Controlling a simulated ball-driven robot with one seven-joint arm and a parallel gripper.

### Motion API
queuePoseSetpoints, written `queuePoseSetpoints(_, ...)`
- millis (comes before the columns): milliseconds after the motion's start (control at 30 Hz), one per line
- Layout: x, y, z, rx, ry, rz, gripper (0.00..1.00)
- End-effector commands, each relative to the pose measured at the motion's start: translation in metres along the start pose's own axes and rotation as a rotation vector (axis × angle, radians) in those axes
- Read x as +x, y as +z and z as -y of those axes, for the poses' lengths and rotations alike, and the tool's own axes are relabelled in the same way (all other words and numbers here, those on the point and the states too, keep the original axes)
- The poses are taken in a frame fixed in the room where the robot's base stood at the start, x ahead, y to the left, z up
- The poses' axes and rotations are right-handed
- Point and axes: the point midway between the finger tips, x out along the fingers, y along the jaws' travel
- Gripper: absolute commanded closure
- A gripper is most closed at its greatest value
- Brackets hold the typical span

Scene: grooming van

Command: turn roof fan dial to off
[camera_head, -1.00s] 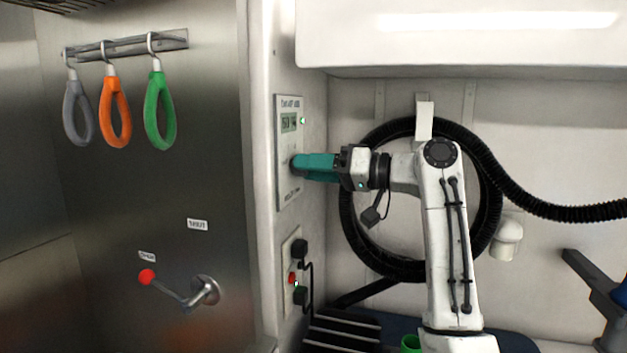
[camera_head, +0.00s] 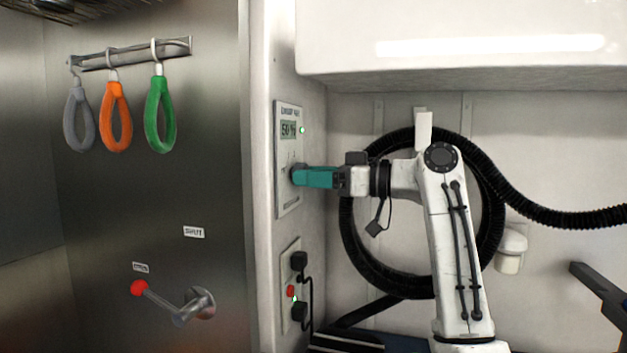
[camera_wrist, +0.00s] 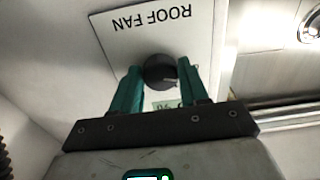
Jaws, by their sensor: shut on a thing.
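The wrist view shows the same plate (camera_wrist: 110,45), with "ROOF FAN" upside down. The round black dial (camera_wrist: 160,66) is on the plate. My gripper (camera_head: 297,175) is shut on the dial, with its teal fingers (camera_wrist: 160,76) on either side. In the head view the fingers hide most of the dial. I cannot read the dial's setting.
Below the panel is a plate with black plugs and a red button (camera_head: 290,291). To the left are a red-knobbed lever (camera_head: 138,288) and grey, orange and green loops (camera_head: 160,115). A coiled black hose (camera_head: 410,290) hangs behind my arm. A white cabinet (camera_head: 450,30) overhangs.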

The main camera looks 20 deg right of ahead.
Motion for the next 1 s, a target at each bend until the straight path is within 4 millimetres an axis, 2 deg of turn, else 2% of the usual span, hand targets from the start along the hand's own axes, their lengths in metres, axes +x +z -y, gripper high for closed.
queuePoseSetpoints(33,0.0003,0.0051,-0.0005,0.0,-0.002,0.009,0.87)
queuePoseSetpoints(400,0.0004,0.0047,-0.0005,-0.003,-0.001,0.008,0.87)
queuePoseSetpoints(433,0.0004,0.0046,-0.0005,-0.003,-0.001,0.008,0.55)
queuePoseSetpoints(600,0.0003,0.003,-0.0003,-0.004,-0.001,0.005,0.39)
queuePoseSetpoints(700,0.0002,0.0021,-0.0003,-0.005,0.0,0.004,0.32)
queuePoseSetpoints(1000,-0.0047,0.001,-0.0005,-0.006,0.001,0.001,0.32)
